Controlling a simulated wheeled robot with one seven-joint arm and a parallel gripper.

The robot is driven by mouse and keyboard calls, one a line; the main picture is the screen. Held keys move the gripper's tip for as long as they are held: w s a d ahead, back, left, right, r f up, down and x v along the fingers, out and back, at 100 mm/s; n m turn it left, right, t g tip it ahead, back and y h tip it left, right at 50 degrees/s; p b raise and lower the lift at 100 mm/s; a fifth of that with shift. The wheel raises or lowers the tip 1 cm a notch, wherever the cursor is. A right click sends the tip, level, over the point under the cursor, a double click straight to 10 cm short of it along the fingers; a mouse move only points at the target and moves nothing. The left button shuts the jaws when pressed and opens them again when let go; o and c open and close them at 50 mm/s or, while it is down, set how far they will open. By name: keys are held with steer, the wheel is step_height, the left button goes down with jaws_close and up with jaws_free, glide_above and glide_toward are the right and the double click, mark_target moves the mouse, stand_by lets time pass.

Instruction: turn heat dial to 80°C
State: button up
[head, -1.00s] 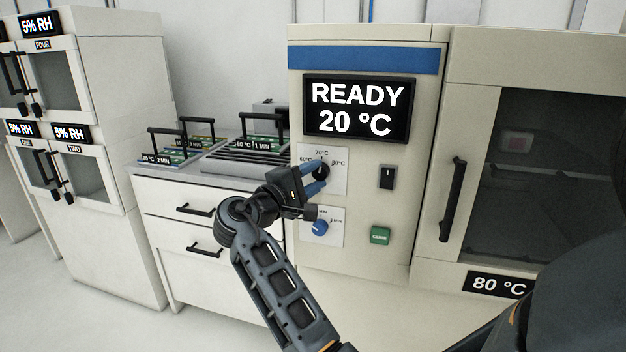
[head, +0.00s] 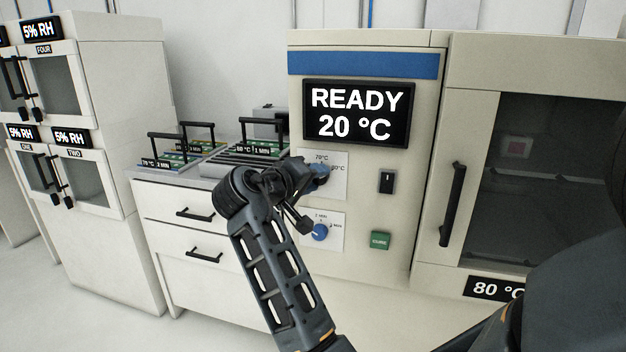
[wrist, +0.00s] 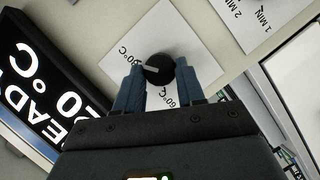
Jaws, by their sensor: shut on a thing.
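The heat dial (wrist: 158,68) is a round black knob with a pale mark, on a white card (wrist: 190,48) with temperature labels. My gripper (wrist: 159,84) has its two blue fingers on either side of the knob and is shut on it. In the wrist view the pale mark points left, towards a label whose first digit I cannot read surely; a 60°C label shows below the knob. In the head view my gripper (head: 318,172) largely hides the dial. The display (head: 357,113) above reads READY 20 °C.
A blue timer dial (head: 320,232) sits just below. A black switch (head: 387,181) and a green button (head: 380,240) are to the right. The oven door (head: 540,180) has a black vertical handle (head: 453,204). Boards in trays (head: 250,152) stand on the cabinet at left.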

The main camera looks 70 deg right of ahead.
steer(key=shift+f+m, duration=0.1)
steer(key=shift+m, duration=0.2)
stand_by(0.4)
steer(key=o, duration=1)
steer(key=shift+o, duration=0.2)
steer(key=v, duration=0.7)
steer(key=shift+a+r, duration=0.3)
steer(key=shift+a, duration=0.05)
steer(key=shift+f, duration=0.1)
